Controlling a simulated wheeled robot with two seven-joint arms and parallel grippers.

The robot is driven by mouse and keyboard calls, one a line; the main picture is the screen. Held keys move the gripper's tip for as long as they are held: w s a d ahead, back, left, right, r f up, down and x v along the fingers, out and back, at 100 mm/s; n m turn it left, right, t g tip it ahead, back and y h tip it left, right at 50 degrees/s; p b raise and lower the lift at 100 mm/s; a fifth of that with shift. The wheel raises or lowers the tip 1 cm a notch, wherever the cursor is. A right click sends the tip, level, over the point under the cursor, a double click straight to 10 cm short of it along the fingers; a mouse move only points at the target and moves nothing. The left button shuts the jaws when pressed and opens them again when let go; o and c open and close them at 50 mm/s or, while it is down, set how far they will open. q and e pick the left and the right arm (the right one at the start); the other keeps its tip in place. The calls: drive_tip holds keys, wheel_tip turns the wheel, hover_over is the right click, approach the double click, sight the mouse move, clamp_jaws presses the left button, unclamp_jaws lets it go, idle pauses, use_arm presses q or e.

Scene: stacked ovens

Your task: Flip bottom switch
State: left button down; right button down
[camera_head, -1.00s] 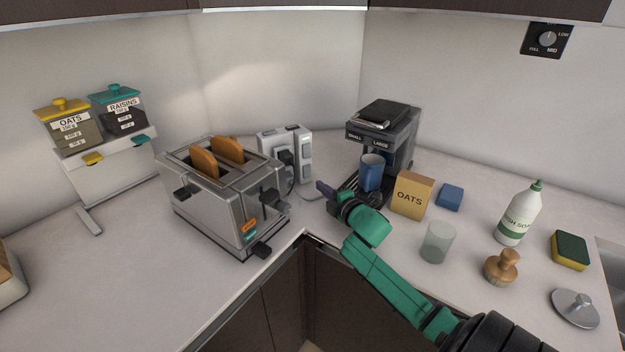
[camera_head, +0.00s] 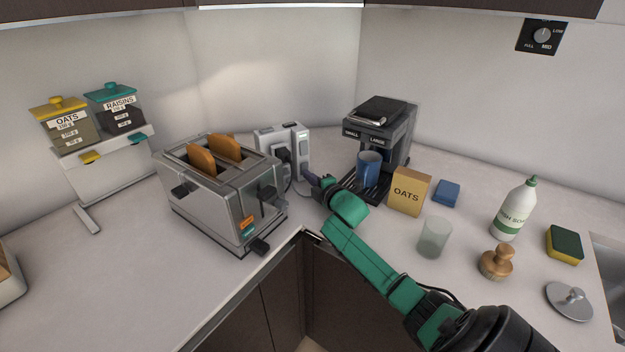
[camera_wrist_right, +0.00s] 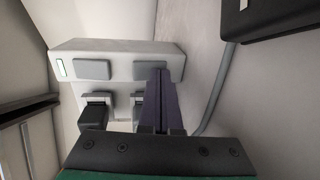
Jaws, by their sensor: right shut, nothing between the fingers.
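A white socket block (camera_head: 299,140) stands upright at the back of the counter, between the toaster and the coffee maker, with black plugs in it. In the right wrist view the block (camera_wrist_right: 115,48) shows two grey switches side by side, one on the left (camera_wrist_right: 93,69) and one on the right (camera_wrist_right: 154,70). My right gripper (camera_head: 308,176) is shut and empty, its tips at the lower part of the block. In the wrist view its fingers (camera_wrist_right: 159,78) overlap the right switch; I cannot tell if they touch it. My left gripper is not in view.
A toaster (camera_head: 220,190) with two bread slices stands left of the block. A coffee maker (camera_head: 385,132) with a blue mug (camera_head: 369,166) stands right of my gripper. An oats box (camera_head: 410,192) and a clear glass (camera_head: 434,238) stand beside my right arm.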

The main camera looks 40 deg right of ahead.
drive_tip(key=shift+s+f, duration=0.1)
drive_tip(key=shift+s, duration=0.15)
drive_tip(key=s, duration=0.4)
drive_tip(key=s+a+r, duration=0.1)
drive_tip(key=s, duration=0.4)
drive_tip(key=s+a+r, duration=0.1)
drive_tip(key=s, duration=0.3)
drive_tip(key=shift+s+r, duration=0.1)
drive_tip(key=shift+s, duration=0.3)
